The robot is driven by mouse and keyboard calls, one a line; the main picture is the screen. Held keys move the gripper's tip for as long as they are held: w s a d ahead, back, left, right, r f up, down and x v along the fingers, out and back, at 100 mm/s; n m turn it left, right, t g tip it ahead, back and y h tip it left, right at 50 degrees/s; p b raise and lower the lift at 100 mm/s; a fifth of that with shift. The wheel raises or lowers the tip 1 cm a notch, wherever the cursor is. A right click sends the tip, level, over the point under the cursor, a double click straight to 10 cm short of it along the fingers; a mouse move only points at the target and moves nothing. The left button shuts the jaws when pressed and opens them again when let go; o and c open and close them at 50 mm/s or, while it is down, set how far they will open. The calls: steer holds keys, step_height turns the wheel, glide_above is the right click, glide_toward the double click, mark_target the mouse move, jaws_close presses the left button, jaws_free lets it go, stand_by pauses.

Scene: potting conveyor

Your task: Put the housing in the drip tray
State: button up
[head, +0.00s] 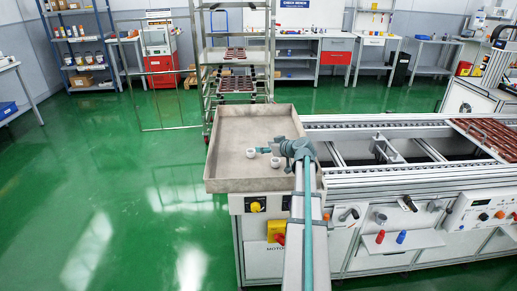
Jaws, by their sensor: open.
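The drip tray (230,178) is a shallow beige-grey tray with raised walls, at the left end of the conveyor bench. My arm reaches up from the bottom, and my gripper (264,156) is over the front right part of the tray, open. Two small pale round shapes, a left one (251,153) and a right one (275,162), show at its end. They are too small to tell whether they are parts of the gripper or loose pieces in the tray. I cannot pick out the housing with certainty. The back of the tray looks bare.
The conveyor (400,126) runs right from the tray, with a reddish-brown panel (490,135) at its far right. A red piece (380,237) and a blue piece (401,237) stand on a front ledge. A wheeled rack (237,55) stands behind the tray. Green floor is clear at left.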

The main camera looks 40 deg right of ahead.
steer(key=shift+v, duration=1.15)
steer(key=shift+r, duration=0.1)
